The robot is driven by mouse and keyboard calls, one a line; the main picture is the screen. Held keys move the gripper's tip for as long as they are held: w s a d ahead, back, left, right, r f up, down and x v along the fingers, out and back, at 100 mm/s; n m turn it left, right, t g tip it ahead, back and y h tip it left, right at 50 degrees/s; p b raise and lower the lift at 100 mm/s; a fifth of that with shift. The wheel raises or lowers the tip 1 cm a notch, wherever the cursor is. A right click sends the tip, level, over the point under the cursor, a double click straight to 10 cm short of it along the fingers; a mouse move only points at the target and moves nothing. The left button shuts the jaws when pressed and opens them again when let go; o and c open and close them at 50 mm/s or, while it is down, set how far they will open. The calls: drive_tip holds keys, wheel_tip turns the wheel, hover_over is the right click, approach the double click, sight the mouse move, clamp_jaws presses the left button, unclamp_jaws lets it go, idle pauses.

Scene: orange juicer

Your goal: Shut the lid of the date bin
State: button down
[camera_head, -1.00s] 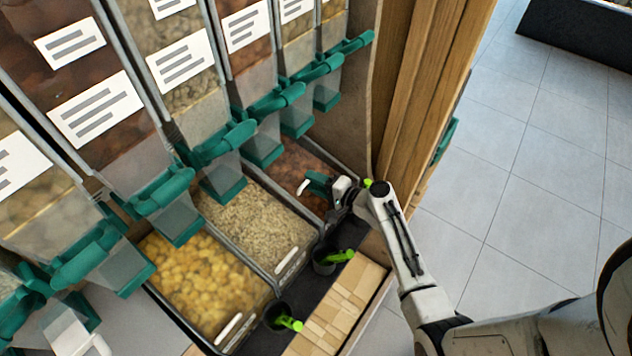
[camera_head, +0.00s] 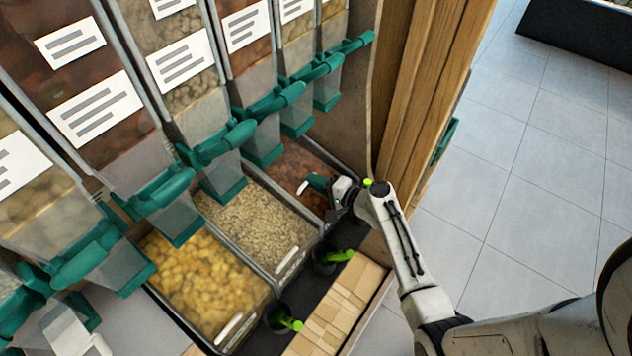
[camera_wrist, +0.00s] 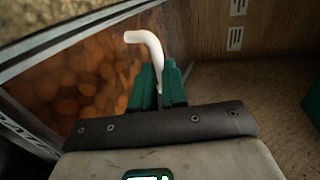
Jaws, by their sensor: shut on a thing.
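The date bin (camera_head: 290,164) is the rightmost of the lower bins in the head view, with reddish-brown dates in it. The dates also show through a clear pane in the wrist view (camera_wrist: 75,80). A white bent handle (camera_head: 303,187) stands at the lid. It sits further back than the neighbouring bins' handles, so the lid appears raised, but its edges are hard to make out. My gripper (camera_head: 319,184) has its green fingers shut on this handle. In the wrist view the handle (camera_wrist: 145,39) rises from between the fingertips (camera_wrist: 158,75).
A grain bin (camera_head: 255,215) and a yellow-filled bin (camera_head: 205,280) stand to the left. Green-handled dispensers (camera_head: 265,150) hang just above. Black cups with green scoops (camera_head: 335,256) stand in front. A wooden side wall (camera_head: 405,90) is close on the right.

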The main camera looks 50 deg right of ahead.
drive_tip(key=s, duration=0.1)
drive_tip(key=s+f+b, duration=0.1)
drive_tip(key=s, duration=0.3)
drive_tip(key=shift+d+f, duration=0.1)
drive_tip(key=shift+f, duration=0.15)
drive_tip(key=c, duration=1.2)
unclamp_jaws()
drive_tip(key=shift+w, duration=0.1)
drive_tip(key=shift+o, duration=0.2)
drive_tip(key=b+v, duration=0.1)
drive_tip(key=v, duration=0.9)
drive_tip(key=shift+s, duration=0.4)
drive_tip(key=shift+c, duration=0.4)
